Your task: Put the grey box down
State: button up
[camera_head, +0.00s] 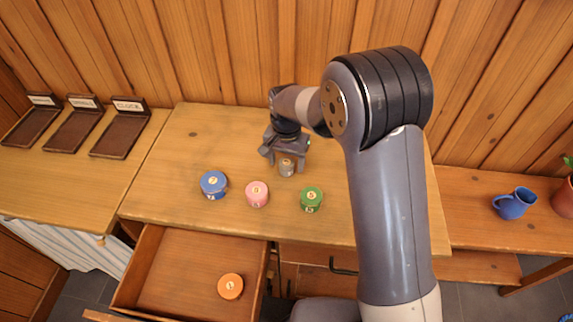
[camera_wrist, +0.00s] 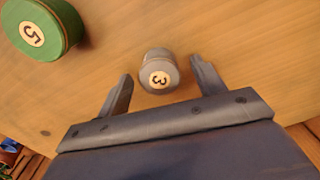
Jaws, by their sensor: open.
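The grey box (camera_head: 286,168) is a small round spool-like piece standing on the wooden table top (camera_head: 170,150). In the wrist view the grey box (camera_wrist: 158,74) shows a pale label with a 3, between and just beyond the fingertips. My gripper (camera_head: 285,158) is open around or just behind it, with a visible gap to each finger. In the wrist view my gripper (camera_wrist: 165,82) has its two fingers spread, and nothing is held between them. I cannot tell from the head view whether a finger touches the box.
A blue spool (camera_head: 213,184), a pink spool (camera_head: 257,194) and a green spool (camera_head: 311,198) stand nearby on the table. An open drawer (camera_head: 170,270) below holds an orange spool (camera_head: 230,286). Dark trays (camera_head: 120,140) lie at left; a blue mug (camera_head: 514,204) stands at right.

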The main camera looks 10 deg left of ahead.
jog(key=shift+f, duration=0.6)
jog(key=shift+c, duration=0.6)
jog(key=shift+r, duration=0.1)
jog(key=c, duration=1)
